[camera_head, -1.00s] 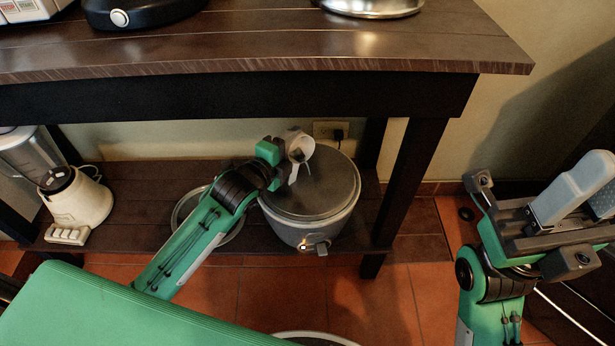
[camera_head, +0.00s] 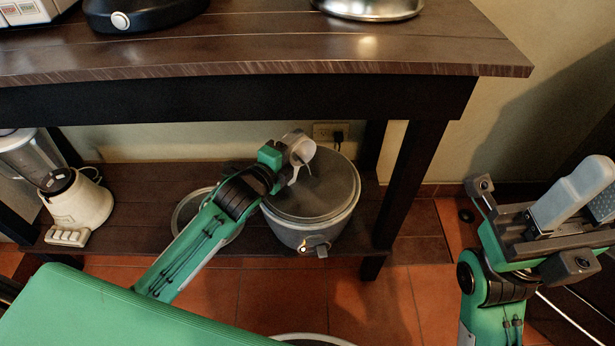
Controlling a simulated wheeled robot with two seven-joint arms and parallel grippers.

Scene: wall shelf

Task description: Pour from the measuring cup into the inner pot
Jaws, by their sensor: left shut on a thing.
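The measuring cup (camera_head: 301,150), small and pale, is tilted over the back left of a round grey pot (camera_head: 330,222). My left gripper (camera_head: 284,156) is shut on the cup and holds it above the pot's rim. The pot stands on the lower shelf, with a small light and a dark part low on its front. Its grey round top (camera_head: 325,190) shows, but I cannot tell the inner pot apart from it. No stream from the cup can be made out. My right gripper (camera_head: 590,195) is far right, empty, its two pale fingers apart.
The wooden lower shelf (camera_head: 140,190) holds a round glass-like lid (camera_head: 190,207) left of the pot and a blender (camera_head: 78,200) farther left. A wall outlet (camera_head: 325,131) is behind.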

